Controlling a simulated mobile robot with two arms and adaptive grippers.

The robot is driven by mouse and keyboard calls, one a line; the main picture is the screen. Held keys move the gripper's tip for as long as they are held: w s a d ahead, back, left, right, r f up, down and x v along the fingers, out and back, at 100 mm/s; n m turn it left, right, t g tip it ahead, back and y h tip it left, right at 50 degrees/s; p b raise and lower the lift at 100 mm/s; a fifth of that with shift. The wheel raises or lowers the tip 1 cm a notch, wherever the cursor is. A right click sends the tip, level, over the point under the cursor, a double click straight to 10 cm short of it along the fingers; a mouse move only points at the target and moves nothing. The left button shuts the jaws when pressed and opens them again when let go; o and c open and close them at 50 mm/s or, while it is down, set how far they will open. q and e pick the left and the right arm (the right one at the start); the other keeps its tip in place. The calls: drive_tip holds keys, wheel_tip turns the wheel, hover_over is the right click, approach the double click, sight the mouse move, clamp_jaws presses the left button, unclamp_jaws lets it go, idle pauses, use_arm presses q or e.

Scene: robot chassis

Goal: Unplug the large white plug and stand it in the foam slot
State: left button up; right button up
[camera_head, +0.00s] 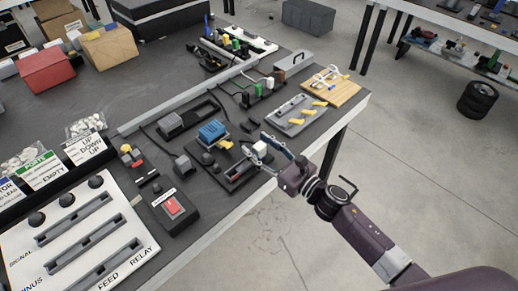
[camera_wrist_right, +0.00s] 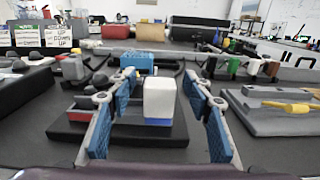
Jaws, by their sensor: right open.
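In the head view the plug (camera_head: 260,148) is small and partly framed by my gripper. My right gripper (camera_head: 257,144) is open, with its blue-padded fingers to either side of the plug; in the wrist view gaps show between plug and pads (camera_wrist_right: 160,86). I cannot tell for certain which part is the foam slot; a white board with long grey slots (camera_head: 84,235) lies at lower left. My left gripper is not in view.
A blue connector (camera_head: 212,131) stands beside the dark base. A grey plate with yellow parts (camera_head: 299,116) and a wooden board (camera_head: 333,90) lie farther right. A red-button box (camera_head: 173,211) sits to the left. The table's front edge (camera_head: 232,211) is close.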

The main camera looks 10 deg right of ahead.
sight(259, 145)
drive_tip(key=shift+c, duration=0.2)
drive_tip(key=c, duration=1.2)
drive_tip(key=shift+r, duration=0.1)
wheel_tip(259, 145, up, 20)
drive_tip(key=p, duration=0.5)
drive_tip(key=shift+p, duration=0.3)
